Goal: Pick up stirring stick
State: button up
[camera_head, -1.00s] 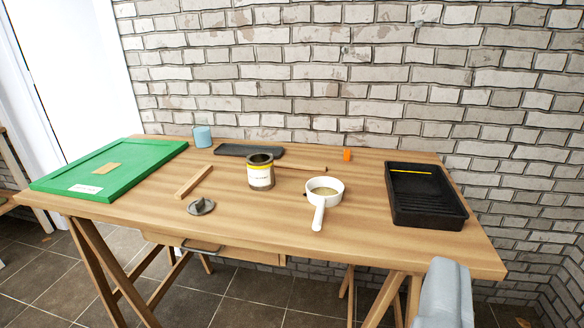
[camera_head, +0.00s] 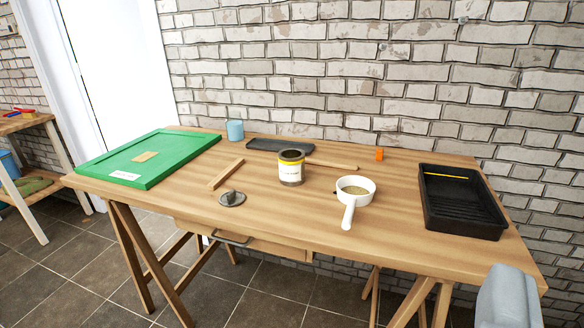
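Two wooden sticks lie on the table. A thin, flat stick (camera_head: 332,164) lies behind and to the right of the paint can (camera_head: 291,168), which hides its left part. A thicker, straight wooden bar (camera_head: 226,173) lies at a slant to the left of the can. I cannot tell for sure which is the stirring stick; the flat one looks more like it. Nothing touches either from above. My gripper's fingers do not show. A grey part of mine stands at the lower right, in front of the table.
On the wooden table (camera_head: 290,215) are a white handled pot (camera_head: 348,212), a black paint tray (camera_head: 460,207), an orange block (camera_head: 379,155), a dark shallow tray (camera_head: 282,145), a blue cup (camera_head: 235,130), a grey lid (camera_head: 232,199) and a green panel (camera_head: 113,171). A brick wall stands behind.

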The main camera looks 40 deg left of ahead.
aim_at(332, 164)
jog(key=i+j+u, duration=0.1)
jog(key=i+u, duration=0.2)
jog(key=i, duration=0.4)
jog(key=i+u, duration=0.3)
jog(key=i, duration=0.4)
